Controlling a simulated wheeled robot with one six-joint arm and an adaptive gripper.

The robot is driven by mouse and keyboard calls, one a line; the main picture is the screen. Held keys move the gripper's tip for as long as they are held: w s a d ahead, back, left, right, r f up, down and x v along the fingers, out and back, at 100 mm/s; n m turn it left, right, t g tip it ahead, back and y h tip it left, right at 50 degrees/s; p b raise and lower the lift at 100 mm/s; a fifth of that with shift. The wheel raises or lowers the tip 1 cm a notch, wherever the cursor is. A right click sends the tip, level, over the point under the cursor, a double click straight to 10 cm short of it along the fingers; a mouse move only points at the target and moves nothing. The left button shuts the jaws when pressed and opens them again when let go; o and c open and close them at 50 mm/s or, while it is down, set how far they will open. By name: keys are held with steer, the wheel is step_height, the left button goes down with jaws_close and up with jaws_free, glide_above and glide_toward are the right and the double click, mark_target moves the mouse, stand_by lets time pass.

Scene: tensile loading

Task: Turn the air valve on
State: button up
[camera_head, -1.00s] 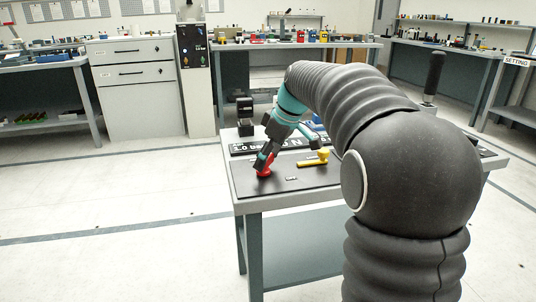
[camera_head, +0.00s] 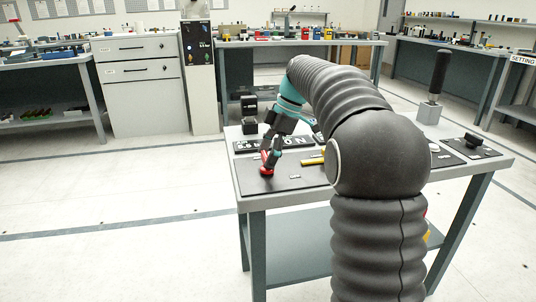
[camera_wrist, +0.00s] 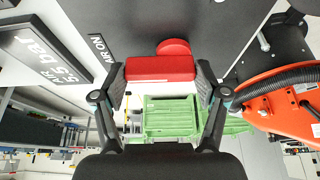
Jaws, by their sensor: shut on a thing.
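The air valve is a red handle (camera_head: 266,171) on the dark mat near the left front of the table. In the wrist view, its red block-shaped grip (camera_wrist: 160,68) lies between the fingertips, and a round red part (camera_wrist: 173,47) shows behind it. My gripper (camera_head: 267,160) is shut on the red handle, with one finger on each side; it also shows in the wrist view (camera_wrist: 160,85). A label reading "AIR ON" (camera_wrist: 101,48) is left of the handle in the wrist view. The fingers partly hide the handle in the head view.
A dark sign (camera_wrist: 45,55) in the wrist view reads about 5.5 bar. A black device (camera_head: 249,113) stands at the table's back left. A black-handled lever (camera_head: 438,75) stands at the back right.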

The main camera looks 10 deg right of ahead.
stand_by(0.5)
steer(key=o, duration=1.2)
steer(key=shift+c, duration=0.2)
steer(key=v, duration=1.2)
steer(key=shift+a, duration=0.1)
